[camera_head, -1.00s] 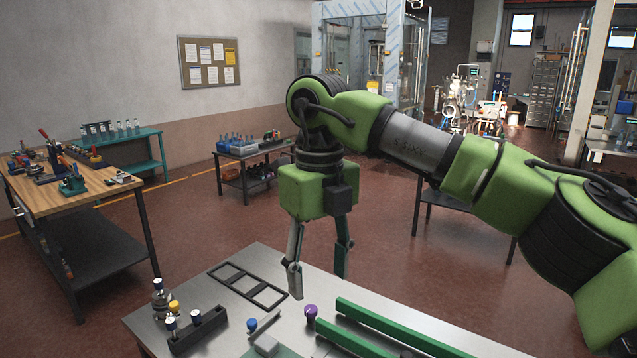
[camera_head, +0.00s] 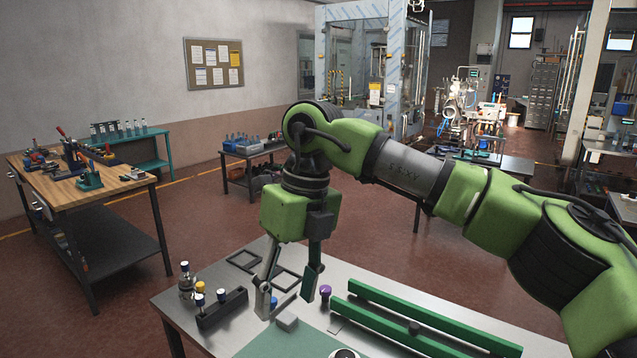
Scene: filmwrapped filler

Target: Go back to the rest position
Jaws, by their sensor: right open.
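My right gripper (camera_head: 288,290) hangs from the green arm that comes in from the right. Its two fingers point down over the metal table (camera_head: 395,287) and are apart, with nothing seen between them. The fingers partly hide a dark rack frame (camera_head: 243,262) lying on the table behind them. A purple-capped vial (camera_head: 325,292) stands just right of the fingers. A small grey block (camera_head: 287,319) lies just in front of them. My left gripper is not in view.
At the table's left are a dark vial holder (camera_head: 222,308) and several capped vials. Long green rails (camera_head: 430,317) lie at the right, and a green mat (camera_head: 285,343) is in front. A wooden workbench (camera_head: 60,195) stands at far left, with open floor between.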

